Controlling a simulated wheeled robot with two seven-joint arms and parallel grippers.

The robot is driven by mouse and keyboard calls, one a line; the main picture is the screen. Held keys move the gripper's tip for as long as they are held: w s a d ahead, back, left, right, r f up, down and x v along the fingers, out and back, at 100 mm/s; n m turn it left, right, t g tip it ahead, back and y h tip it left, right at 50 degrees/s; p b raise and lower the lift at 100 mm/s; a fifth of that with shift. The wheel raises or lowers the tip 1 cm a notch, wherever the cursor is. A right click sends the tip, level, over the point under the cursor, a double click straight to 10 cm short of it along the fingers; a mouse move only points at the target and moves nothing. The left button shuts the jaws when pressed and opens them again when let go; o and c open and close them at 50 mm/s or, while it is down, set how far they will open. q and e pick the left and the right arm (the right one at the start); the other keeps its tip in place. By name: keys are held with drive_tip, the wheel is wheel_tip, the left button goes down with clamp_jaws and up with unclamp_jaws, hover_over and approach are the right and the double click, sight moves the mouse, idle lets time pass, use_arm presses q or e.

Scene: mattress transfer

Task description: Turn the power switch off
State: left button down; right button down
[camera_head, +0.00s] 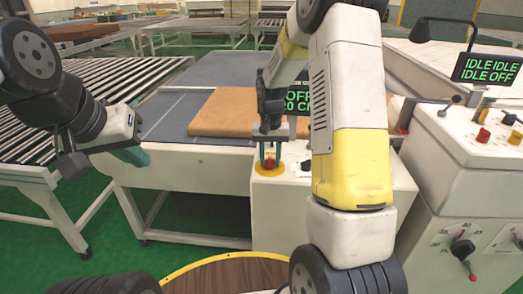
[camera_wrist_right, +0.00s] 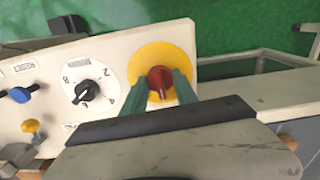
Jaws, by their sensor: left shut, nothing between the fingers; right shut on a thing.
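The red switch knob (camera_head: 269,165) sits on a yellow disc (camera_head: 260,172) on the white control box. My right gripper (camera_head: 269,154) points down onto it. In the right wrist view the right gripper (camera_wrist_right: 160,90) has its two green fingers on either side of the red knob (camera_wrist_right: 160,77), shut on it. The knob's dark mark points toward the gripper there. My left gripper (camera_head: 136,155) is shut and empty, at the left, away from the box. My right arm hides part of the control box.
A black dial (camera_wrist_right: 88,91), a blue knob (camera_wrist_right: 19,95) and a yellow button (camera_wrist_right: 30,126) share the panel. A brown mattress slab (camera_head: 225,112) lies on the table behind. Another console (camera_head: 475,150) stands at right. A partly hidden green display (camera_head: 297,101) reads "OFF".

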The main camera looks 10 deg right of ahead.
sight(270, 158)
drive_tip(key=n, duration=0.4)
drive_tip(key=shift+n, duration=2.1)
drive_tip(key=c, duration=1)
unclamp_jaws()
drive_tip(key=shift+o, duration=0.2)
drive_tip(key=shift+r, duration=0.1)
wheel_tip(270, 158, up, 8)
drive_tip(key=shift+f, duration=0.25)
drive_tip(key=shift+r, duration=0.1)
